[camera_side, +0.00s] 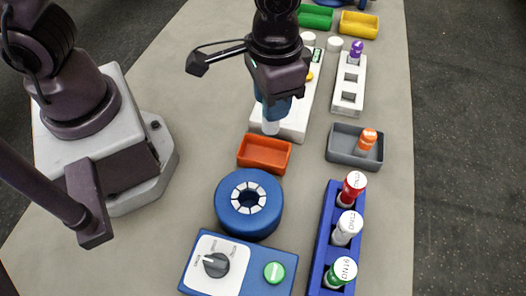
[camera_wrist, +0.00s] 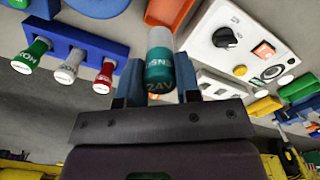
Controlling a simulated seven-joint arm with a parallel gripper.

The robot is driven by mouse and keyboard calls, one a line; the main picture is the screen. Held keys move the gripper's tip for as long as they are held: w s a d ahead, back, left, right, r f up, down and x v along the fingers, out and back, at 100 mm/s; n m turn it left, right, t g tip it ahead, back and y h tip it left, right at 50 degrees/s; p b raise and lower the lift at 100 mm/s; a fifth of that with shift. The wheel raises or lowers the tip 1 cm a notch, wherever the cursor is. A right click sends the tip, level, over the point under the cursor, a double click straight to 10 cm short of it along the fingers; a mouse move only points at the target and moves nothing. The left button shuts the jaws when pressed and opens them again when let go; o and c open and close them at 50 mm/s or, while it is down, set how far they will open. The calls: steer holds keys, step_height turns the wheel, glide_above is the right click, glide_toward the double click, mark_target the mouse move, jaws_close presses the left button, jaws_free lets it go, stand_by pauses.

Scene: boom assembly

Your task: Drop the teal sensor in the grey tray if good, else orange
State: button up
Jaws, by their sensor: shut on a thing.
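The teal sensor shows in the wrist view (camera_wrist: 159,68), with a grey end and a teal cap with white letters. My gripper (camera_wrist: 160,92) is shut on it. In the side view my gripper (camera_side: 274,103) holds the sensor (camera_side: 271,127) with its pale end down, by the near end of a white tester box and just beyond the orange tray. The orange tray (camera_side: 264,154) looks empty; part of it shows in the wrist view (camera_wrist: 168,12). The grey tray (camera_side: 338,153) is to the right and holds an orange-capped sensor (camera_side: 367,141).
The white tester box (camera_side: 295,125) is partly hidden by my gripper. A white rack (camera_side: 348,97) holds a purple-capped sensor. A blue rack (camera_side: 322,235) holds red, white and green-capped sensors. A blue drum (camera_side: 229,212) and dial panel (camera_side: 240,265) stand in front. Green and yellow trays are far back.

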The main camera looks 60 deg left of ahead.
mark_target(270, 125)
steer(key=shift+s+f+n, duration=0.1)
steer(key=shift+f+n, duration=0.25)
steer(key=shift+n, duration=0.45)
steer(key=shift+f, duration=2.8)
steer(key=o, duration=1)
steer(key=shift+o, duration=0.2)
step_height(270, 125, up, 13)
